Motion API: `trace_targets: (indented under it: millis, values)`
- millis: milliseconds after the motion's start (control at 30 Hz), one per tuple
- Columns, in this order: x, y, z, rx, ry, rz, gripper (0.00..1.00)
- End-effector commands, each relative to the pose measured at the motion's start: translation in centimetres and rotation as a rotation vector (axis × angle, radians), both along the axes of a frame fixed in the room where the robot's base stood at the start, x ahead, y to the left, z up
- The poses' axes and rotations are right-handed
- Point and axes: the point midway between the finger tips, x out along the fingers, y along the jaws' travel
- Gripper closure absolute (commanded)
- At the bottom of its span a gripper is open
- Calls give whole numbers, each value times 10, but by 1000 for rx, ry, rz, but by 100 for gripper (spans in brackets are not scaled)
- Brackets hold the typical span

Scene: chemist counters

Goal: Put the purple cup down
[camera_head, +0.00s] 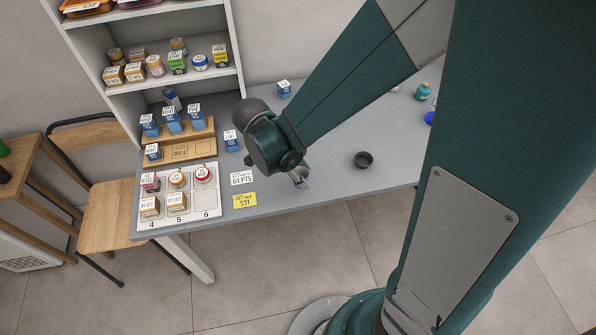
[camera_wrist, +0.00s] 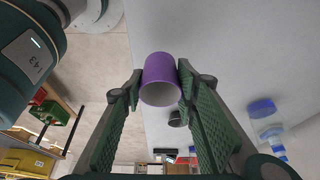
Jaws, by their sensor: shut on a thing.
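The purple cup (camera_wrist: 160,66) is between the two fingertips of my gripper (camera_wrist: 160,80) in the wrist view. The fingers are shut on its sides, and its open mouth faces towards the camera. In the head view my gripper (camera_head: 300,178) is mostly hidden behind my arm, near the front edge of the grey counter (camera_head: 330,192). I cannot tell whether the cup touches the counter.
A small dark cup (camera_head: 363,160) stands on the counter to the right of my gripper. A white numbered tray (camera_head: 207,204) with jars and boxes, a yellow note (camera_head: 244,200) and a white card (camera_head: 242,178) lie left. A clear blue-capped bottle (camera_wrist: 267,122) shows in the wrist view.

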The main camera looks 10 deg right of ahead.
Motion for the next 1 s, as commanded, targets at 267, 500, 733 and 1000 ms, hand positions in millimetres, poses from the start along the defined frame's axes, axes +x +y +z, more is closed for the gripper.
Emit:
trace_targets:
  millis: [267,500,733,1000]
  values:
    - [0,0,-3,0,0,0,77]
    - [0,0,-6,0,0,0,77]
    - [0,0,-26,0,0,0,77]
    - [0,0,-44,0,0,0,77]
